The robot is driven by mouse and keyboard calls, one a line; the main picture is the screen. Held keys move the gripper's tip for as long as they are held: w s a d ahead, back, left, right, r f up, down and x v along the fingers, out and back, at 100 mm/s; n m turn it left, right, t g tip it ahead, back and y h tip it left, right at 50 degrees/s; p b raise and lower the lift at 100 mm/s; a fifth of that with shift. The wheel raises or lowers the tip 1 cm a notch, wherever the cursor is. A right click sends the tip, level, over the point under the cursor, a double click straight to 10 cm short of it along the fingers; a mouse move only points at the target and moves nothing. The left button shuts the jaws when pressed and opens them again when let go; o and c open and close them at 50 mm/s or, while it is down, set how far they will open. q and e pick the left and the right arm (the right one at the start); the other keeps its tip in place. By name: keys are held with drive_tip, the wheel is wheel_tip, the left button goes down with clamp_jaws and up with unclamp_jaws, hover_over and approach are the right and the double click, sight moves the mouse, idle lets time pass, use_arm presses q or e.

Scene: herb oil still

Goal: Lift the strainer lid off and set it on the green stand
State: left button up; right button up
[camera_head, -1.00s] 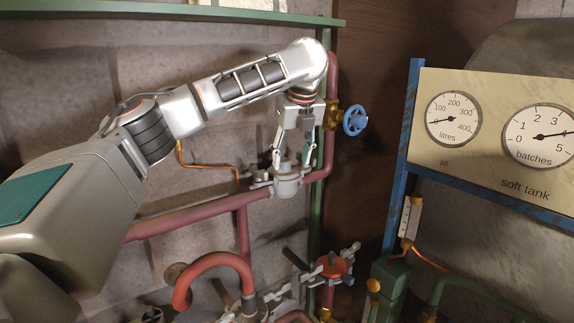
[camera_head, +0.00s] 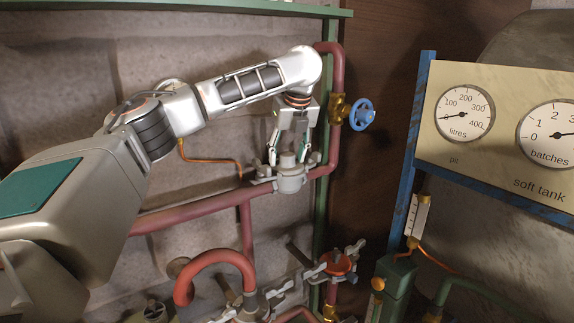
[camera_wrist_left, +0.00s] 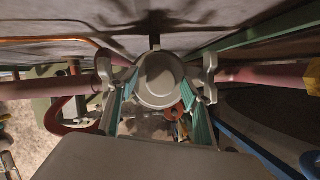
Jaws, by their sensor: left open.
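The strainer lid (camera_head: 288,161) is a grey round cap on top of the strainer body (camera_head: 291,182), set in the red pipe. In the left wrist view the lid (camera_wrist_left: 159,80) is a pale disc in the middle. My left gripper (camera_head: 289,157) is open, its fingers on either side of the lid; I cannot tell whether they touch it. The fingers also show in the left wrist view (camera_wrist_left: 158,100). A green block (camera_head: 396,283) stands low at the right; I cannot tell whether it is the green stand. My right gripper is not in view.
A blue handwheel (camera_head: 361,114) and a green post (camera_head: 322,205) are close right of the strainer. Wing-handled fittings with a red part (camera_head: 336,263) and a curved red pipe (camera_head: 212,262) lie below. A gauge panel (camera_head: 480,150) stands at the right.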

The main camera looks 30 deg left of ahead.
sight(288, 155)
use_arm(q)
clamp_jaws()
drive_tip(key=shift+r, duration=0.15)
wheel_tip(288, 155, up, 14)
drive_tip(key=shift+r, duration=0.15)
idle(0.9)
idle(0.4)
